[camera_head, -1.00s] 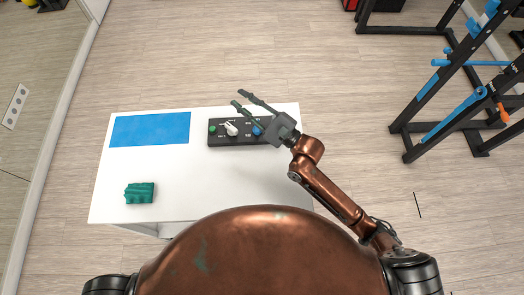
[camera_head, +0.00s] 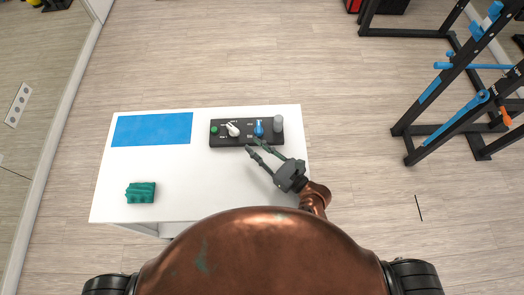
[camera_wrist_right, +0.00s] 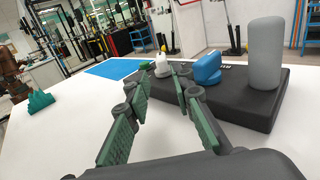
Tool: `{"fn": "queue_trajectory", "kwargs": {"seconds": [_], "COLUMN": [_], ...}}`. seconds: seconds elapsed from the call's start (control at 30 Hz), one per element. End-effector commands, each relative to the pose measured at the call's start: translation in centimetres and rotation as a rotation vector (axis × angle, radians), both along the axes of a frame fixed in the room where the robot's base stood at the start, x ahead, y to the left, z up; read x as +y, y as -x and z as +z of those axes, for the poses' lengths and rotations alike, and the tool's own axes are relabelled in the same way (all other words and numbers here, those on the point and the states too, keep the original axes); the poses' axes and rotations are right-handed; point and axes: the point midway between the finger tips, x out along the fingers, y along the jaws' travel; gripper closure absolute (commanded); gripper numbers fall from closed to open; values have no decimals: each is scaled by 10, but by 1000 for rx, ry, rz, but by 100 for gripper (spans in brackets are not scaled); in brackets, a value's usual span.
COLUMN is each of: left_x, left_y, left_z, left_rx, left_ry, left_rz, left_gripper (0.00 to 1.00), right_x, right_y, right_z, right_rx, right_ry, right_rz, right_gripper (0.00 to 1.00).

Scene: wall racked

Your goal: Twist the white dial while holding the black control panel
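The black control panel (camera_head: 225,140) lies on the white table, toward its far right. The white dial (camera_head: 233,129) sits on the panel between a green button (camera_head: 214,129) and a blue knob (camera_head: 258,128); a grey cylinder (camera_head: 278,123) stands at the right end. My right gripper (camera_head: 265,147) is open and empty, at the panel's near edge. In the right wrist view its fingers (camera_wrist_right: 150,100) are spread, with the white dial (camera_wrist_right: 162,66) beyond them and the panel (camera_wrist_right: 245,97) to the right. My left gripper is not in view.
A blue mat (camera_head: 150,129) lies at the table's far left. A green block-like object (camera_head: 140,192) sits at the near left. The white tabletop (camera_head: 205,185) between them and my gripper is clear. A black rack (camera_head: 430,110) stands on the floor at right.

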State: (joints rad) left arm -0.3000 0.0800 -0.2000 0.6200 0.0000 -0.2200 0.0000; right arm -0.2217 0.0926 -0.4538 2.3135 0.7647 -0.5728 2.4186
Motion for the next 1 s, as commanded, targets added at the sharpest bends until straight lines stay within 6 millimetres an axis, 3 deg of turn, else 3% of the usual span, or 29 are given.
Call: {"fn": "queue_trajectory", "kwargs": {"seconds": [0.4, 0.9, 1.0], "left_x": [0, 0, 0], "left_y": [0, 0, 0], "left_z": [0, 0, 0], "left_rx": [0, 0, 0], "left_ry": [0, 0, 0], "left_rz": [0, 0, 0], "left_gripper": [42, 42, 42], "right_x": [51, 62, 62], "right_y": [-52, -63, -63], "right_z": [1, 0, 0], "right_rx": [-3, -1, -2], "right_ry": [0, 1, 1], "right_rz": [0, -1, 0], "right_gripper": [78, 78, 84]}}
